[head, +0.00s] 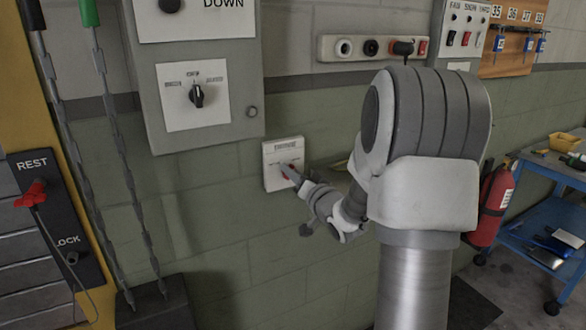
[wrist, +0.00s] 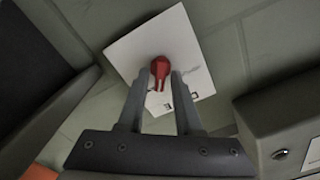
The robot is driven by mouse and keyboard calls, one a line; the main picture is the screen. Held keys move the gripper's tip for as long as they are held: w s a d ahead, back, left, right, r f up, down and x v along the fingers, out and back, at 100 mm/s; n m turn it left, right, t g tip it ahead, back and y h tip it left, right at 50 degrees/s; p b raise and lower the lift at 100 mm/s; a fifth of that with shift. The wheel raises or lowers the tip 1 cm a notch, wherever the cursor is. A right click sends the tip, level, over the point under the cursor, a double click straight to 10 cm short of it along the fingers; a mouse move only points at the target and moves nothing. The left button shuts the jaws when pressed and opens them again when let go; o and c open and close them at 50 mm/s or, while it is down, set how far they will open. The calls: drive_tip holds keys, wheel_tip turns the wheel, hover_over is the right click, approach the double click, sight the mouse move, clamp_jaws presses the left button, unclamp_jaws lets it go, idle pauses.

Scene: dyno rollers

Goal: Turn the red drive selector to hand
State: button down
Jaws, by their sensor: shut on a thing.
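The red drive selector (wrist: 160,67) is a small red knob on a white plate (wrist: 192,52) on the wall. The fingers hide part of the plate's lettering, and I cannot read which position the knob points to.
A grey cabinet (head: 238,78) with a black rotary switch (head: 197,95) is just above left. A white socket strip (head: 341,47) runs along the wall above. A red extinguisher (head: 491,205) and a blue cart (head: 526,230) stand right. Chains (head: 110,130) hang at left.

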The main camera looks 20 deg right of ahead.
drive_tip(key=shift+f+m+p, duration=0.1)
drive_tip(key=shift+m+p, duration=0.35)
drive_tip(key=shift+m, duration=0.65)
drive_tip(key=c, duration=0.9)
unclamp_jaws()
drive_tip(key=s+b, duration=0.1)
drive_tip(key=s, duration=0.4)
drive_tip(key=s+b, duration=0.1)
drive_tip(key=s, duration=0.4)
drive_tip(key=s+b, duration=0.1)
drive_tip(key=s, duration=0.4)
drive_tip(key=shift+d+f, duration=0.25)
drive_tip(key=shift+d, duration=0.05)
drive_tip(key=shift+s+b, duration=0.15)
drive_tip(key=shift+b, duration=0.3)
